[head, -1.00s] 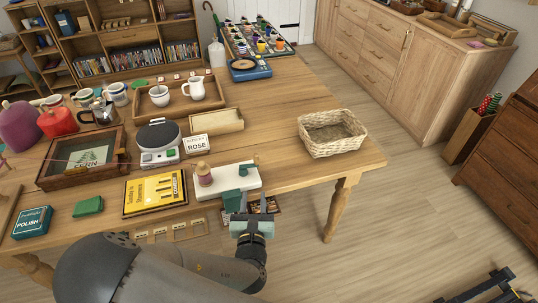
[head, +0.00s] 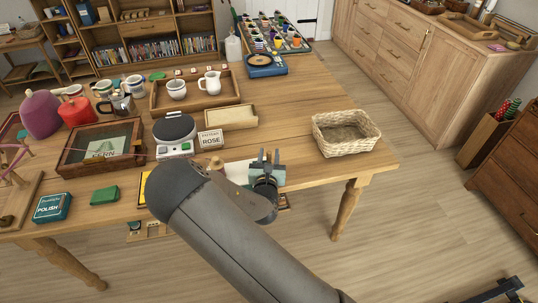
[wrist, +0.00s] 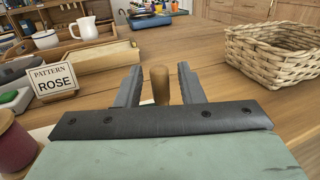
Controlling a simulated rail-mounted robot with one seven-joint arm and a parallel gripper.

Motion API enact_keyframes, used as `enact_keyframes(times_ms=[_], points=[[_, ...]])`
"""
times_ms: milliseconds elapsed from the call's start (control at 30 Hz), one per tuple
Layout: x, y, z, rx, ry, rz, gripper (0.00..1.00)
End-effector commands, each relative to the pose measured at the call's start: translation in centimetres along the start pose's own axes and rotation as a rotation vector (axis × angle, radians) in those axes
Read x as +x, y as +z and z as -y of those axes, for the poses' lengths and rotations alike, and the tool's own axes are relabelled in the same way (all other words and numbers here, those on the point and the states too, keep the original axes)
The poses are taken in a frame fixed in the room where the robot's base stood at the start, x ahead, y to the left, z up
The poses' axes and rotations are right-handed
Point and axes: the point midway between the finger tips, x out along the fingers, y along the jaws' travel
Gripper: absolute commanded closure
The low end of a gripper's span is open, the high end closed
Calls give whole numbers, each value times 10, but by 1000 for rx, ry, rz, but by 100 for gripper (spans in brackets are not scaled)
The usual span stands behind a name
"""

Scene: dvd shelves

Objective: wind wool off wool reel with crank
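The wool reel (wrist: 14,148), reddish wool on a wooden spool, stands at the left edge of the wrist view. Its wooden top (head: 216,163) shows in the head view beside my arm. Its white base (head: 238,172) is mostly hidden by my arm. A wooden crank knob (wrist: 160,86) stands upright between my gripper's fingers in the wrist view, with a gap on each side. My gripper (wrist: 159,70) is open; in the head view it (head: 269,157) is over the right end of the base. The crank arm is hidden.
A wicker basket (head: 346,133) stands to the right near the table edge. A "Pattern Rose" card (wrist: 53,78) and a wooden tray (wrist: 95,68) are behind and left. A scale (head: 174,130) stands left of the card. Bare table lies between my gripper and the basket.

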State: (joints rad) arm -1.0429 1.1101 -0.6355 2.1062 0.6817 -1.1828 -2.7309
Motion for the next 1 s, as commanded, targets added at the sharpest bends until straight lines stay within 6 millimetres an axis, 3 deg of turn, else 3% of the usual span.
enact_keyframes(times_ms=[233,367,733,1000], points=[[1,0,0,-1,0,0,65],[0,0,0,0,0,0,100],[2,-1,0,-3,32,1,100],[9,-3,0,-5,185,1,100]])
